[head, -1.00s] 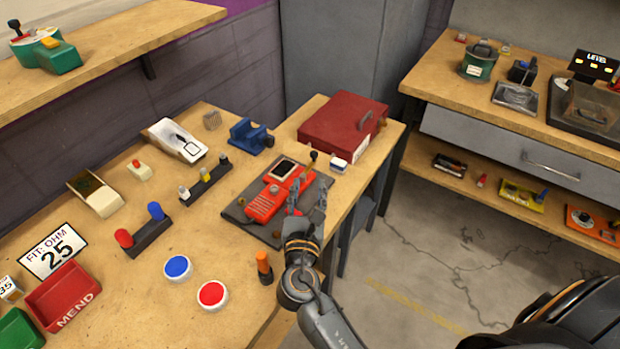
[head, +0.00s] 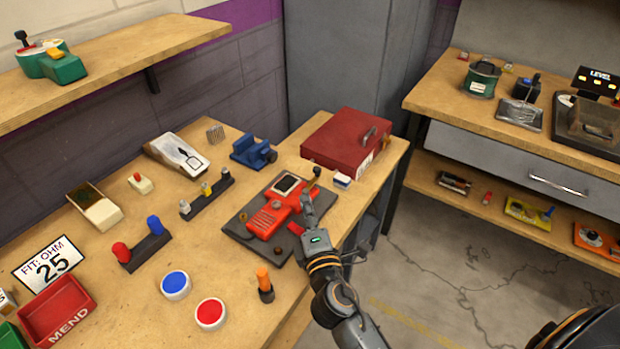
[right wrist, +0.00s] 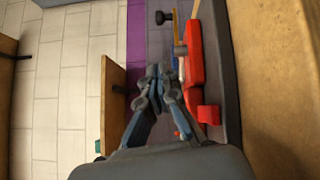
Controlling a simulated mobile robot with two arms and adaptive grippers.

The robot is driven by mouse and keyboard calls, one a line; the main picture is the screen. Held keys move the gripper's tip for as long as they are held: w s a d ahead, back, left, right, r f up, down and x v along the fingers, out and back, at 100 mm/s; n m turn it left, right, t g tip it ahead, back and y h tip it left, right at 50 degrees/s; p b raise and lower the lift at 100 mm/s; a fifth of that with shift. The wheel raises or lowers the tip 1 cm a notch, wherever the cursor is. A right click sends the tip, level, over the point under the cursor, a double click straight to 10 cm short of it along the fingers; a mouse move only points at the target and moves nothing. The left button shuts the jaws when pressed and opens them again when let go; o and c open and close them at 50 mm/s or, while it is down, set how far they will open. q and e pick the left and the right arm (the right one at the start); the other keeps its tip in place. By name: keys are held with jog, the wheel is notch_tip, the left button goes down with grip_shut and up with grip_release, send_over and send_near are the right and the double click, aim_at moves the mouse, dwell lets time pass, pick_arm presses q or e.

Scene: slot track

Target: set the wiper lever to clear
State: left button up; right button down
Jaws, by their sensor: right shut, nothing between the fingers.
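A red handheld device (head: 272,217) with a dark screen lies on a dark grey board (head: 240,228) at the right end of the bench. In the right wrist view the red body (right wrist: 195,62) and a dark-knobbed lever (right wrist: 160,18) show ahead of the fingers. My right gripper (head: 307,196) is shut and empty, just on the near side of the lever, over the board's right side. Contact cannot be told. My left gripper is out of view.
An orange-topped peg (head: 264,284), a blue button (head: 175,284) and a red button (head: 210,313) stand nearer. The floor right of the bench is clear.

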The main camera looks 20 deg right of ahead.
aim_at(310, 183)
jog(key=m, duration=0.2)
jog(key=m+y, duration=0.1)
jog(key=shift+a+r+t, duration=0.15)
jog(key=shift+r+t, duration=0.1)
jog(key=shift+t, duration=0.05)
jog(key=shift+w+r+m+y, duration=0.1)
jog(key=shift+r+m+y, duration=0.05)
jog(key=shift+m+y, duration=0.15)
jog(key=w, duration=0.3)
jog(key=w+p, duration=0.1)
jog(key=w, duration=0.5)
jog(key=shift+w+d+r+p, duration=0.2)
jog(key=shift+r+p, duration=0.1)
jog(key=shift+r, duration=0.05)
jog(key=d, duration=0.2)
jog(key=s+d+f, duration=0.1)
jog(key=shift+s+d, duration=0.15)
jog(key=shift+d, duration=0.2)
